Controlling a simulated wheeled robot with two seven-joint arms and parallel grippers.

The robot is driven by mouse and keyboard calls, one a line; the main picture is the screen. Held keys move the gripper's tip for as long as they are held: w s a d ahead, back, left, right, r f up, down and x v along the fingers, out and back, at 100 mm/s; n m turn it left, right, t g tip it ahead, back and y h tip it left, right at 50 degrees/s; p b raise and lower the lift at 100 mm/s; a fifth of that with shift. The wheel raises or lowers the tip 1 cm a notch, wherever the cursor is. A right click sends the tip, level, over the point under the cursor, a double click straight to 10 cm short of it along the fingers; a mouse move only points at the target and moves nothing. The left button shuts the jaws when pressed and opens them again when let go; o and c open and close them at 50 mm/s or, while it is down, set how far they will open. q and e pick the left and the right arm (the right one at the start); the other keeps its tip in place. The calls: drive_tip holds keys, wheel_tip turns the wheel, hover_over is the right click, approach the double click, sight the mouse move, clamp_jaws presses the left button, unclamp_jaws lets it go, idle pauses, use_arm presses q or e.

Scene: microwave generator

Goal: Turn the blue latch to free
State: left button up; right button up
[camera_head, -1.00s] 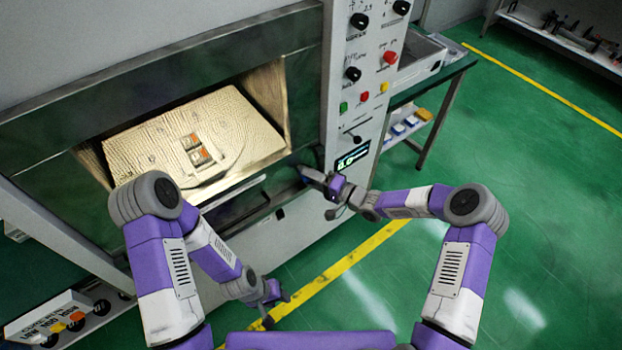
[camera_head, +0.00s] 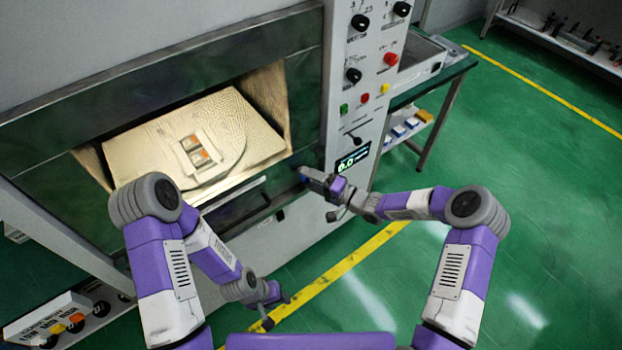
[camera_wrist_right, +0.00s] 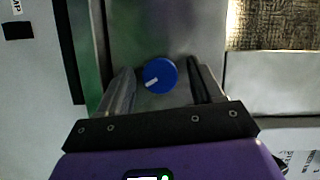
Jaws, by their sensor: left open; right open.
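The blue latch (camera_wrist_right: 160,76) is a round blue knob with a white pointer mark on a metal panel. In the right wrist view it sits between the open fingers of my right gripper (camera_wrist_right: 160,88), with a gap to the right finger; I cannot tell whether the left finger touches it. In the head view my right gripper (camera_head: 322,180) is at the lower right of the oven front, and the latch (camera_head: 303,174) is mostly hidden by it. My left gripper (camera_head: 275,305) is open, low in front of the machine, away from the latch.
The lit oven chamber (camera_head: 271,95) stands open, with a plate bearing small orange-marked parts (camera_head: 198,150) inside. A handle bar (camera_head: 235,193) runs below it. A control panel (camera_head: 372,60) with knobs and buttons is above right. The green floor (camera_head: 540,200) at right is clear.

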drive_tip(key=v, duration=0.7)
drive_tip(key=shift+p, duration=0.4)
drive_tip(key=shift+d, duration=0.15)
drive_tip(key=s+f+g+h, duration=0.2)
drive_tip(key=s+f+h, duration=0.6)
drive_tip(key=f, duration=0.4)
drive_tip(key=s+d+f+n+g+h, duration=0.1)
drive_tip(key=s+f+g, duration=0.1)
drive_tip(key=s, duration=0.7)
drive_tip(key=s+d+f+n+g+h, duration=0.1)
drive_tip(key=s+d+f+g, duration=0.1)
drive_tip(key=s, duration=0.8)
drive_tip(key=f+g, duration=0.1)
drive_tip(key=g, duration=0.1)
drive_tip(key=shift+f+g+h, duration=0.2)
drive_tip(key=shift+g+h, duration=0.1)
drive_tip(key=shift+g, duration=0.1)
drive_tip(key=shift+w, duration=0.1)
